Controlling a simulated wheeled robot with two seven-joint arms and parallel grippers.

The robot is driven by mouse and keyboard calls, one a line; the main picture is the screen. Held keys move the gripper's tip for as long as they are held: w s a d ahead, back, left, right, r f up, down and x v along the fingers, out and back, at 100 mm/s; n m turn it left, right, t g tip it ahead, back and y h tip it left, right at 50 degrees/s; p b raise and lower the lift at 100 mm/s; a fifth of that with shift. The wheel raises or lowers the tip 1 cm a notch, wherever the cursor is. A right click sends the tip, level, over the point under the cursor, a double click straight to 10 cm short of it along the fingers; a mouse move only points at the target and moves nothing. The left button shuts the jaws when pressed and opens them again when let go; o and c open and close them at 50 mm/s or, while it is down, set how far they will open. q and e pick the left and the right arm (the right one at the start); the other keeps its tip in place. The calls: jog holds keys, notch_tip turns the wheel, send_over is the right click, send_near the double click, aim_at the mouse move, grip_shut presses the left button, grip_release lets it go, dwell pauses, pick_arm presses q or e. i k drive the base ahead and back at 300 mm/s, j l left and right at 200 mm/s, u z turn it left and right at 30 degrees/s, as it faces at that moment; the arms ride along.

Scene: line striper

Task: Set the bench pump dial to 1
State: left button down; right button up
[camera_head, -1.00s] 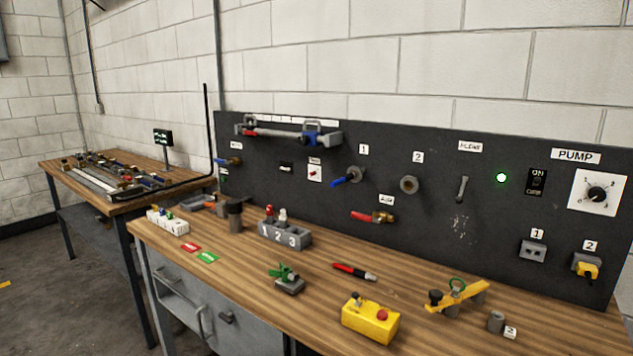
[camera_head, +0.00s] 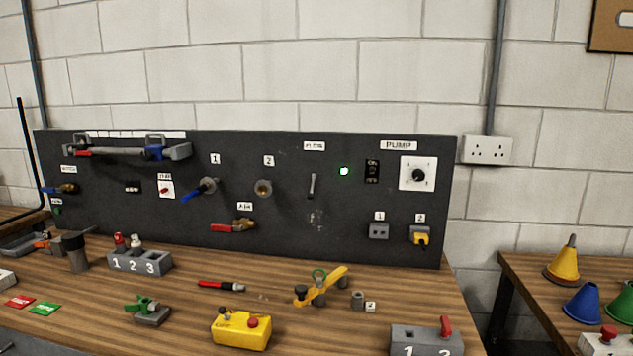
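The pump dial (camera_head: 418,175) is a black knob on a white square plate at the upper right of the dark panel, under the PUMP label (camera_head: 398,146). Its pointer and scale marks are too small to read. An ON/OFF switch (camera_head: 372,171) sits just left of the dial, and a lit green lamp (camera_head: 344,171) is left of that. Neither of my grippers shows in the head view.
A second table at right carries coloured cones (camera_head: 581,302).

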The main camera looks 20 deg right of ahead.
aim_at(418, 175)
jog(key=z, duration=1.15)
